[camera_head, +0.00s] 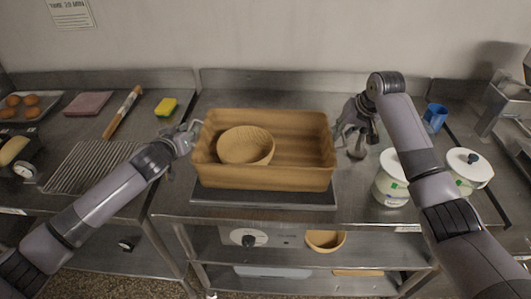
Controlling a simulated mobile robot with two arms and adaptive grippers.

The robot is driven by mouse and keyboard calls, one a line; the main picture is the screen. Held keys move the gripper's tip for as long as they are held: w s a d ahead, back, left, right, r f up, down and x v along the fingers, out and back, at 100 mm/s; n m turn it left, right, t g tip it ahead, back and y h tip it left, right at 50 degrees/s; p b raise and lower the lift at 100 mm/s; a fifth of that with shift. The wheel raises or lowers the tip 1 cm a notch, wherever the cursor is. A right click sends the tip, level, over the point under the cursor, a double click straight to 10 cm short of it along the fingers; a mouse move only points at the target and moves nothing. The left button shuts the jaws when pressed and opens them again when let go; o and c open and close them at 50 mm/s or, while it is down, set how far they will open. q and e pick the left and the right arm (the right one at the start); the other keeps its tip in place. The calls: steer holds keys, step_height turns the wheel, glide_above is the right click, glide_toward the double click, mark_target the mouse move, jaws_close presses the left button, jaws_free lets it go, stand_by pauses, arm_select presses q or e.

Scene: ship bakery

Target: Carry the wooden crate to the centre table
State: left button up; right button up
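The wooden crate (290,180) stands on a flat dark scale-like platform (262,197) on the steel counter. A round wooden bowl (246,146) lies inside it, on the left side. My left gripper (192,130) is at the crate's left end, by the upper rim; its fingers are small and partly hidden, so I cannot tell if they grip. My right gripper (343,132) is at the crate's right end, close to the rim; its closure is unclear too. No centre table can be picked out in this view.
Two white lidded canisters, one left (391,180) and one right (468,168), stand right of the crate near my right arm. A blue cup (435,117) is behind. A wall closes off the back.

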arm_select(q)
steer(key=shift+w+f, duration=0.1)
steer(key=shift+w, duration=0.1)
arm_select(e)
steer(key=shift+w+f, duration=0.1)
steer(key=shift+f, duration=0.15)
arm_select(q)
jaws_close()
arm_select(e)
jaws_close()
steer(key=shift+r, duration=0.15)
